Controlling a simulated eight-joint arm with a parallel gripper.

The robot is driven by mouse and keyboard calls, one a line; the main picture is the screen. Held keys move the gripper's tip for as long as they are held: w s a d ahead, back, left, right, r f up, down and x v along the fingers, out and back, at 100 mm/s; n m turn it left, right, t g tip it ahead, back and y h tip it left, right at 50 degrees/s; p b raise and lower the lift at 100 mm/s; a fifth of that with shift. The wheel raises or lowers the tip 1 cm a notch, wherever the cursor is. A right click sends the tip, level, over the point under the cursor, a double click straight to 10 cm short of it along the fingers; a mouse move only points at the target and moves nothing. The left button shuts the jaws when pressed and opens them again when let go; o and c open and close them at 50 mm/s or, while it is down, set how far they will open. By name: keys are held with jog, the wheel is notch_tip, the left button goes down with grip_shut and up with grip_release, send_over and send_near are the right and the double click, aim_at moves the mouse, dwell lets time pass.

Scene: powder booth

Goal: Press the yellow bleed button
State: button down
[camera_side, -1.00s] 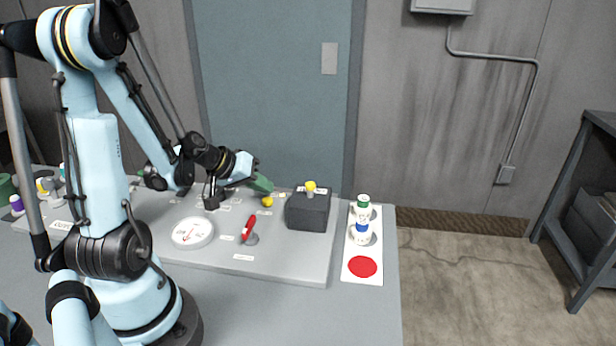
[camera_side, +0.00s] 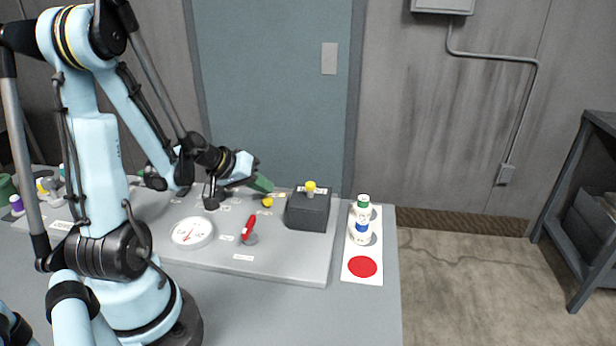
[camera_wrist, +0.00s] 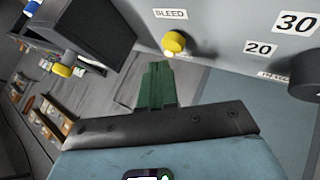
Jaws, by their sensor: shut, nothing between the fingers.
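The yellow bleed button (camera_side: 267,202) is a small round knob on the grey panel. In the wrist view the button (camera_wrist: 174,42) sits just under a "BLEED" label (camera_wrist: 171,14). My gripper (camera_side: 263,185) has green fingers and appears just above the button in the side view. In the wrist view my gripper (camera_wrist: 157,72) is shut and empty, its tips just below the button in the picture. The button is fully visible there and looks uncovered. I cannot tell the exact gap between tips and button.
A dark box (camera_side: 308,212) with a yellow-topped switch (camera_side: 310,187) stands right of the button. A red lever (camera_side: 248,227) and a round gauge (camera_side: 193,232) are nearer the front. A white strip (camera_side: 360,249) at right bears small containers and a red disc.

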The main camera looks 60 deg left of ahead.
jog(key=shift+f, duration=0.2)
dwell(0.4)
jog(key=shift+f, duration=0.25)
jog(key=shift+f, duration=0.4)
dwell(0.7)
jog(key=shift+r, duration=0.85)
jog(key=shift+r, duration=2.5)
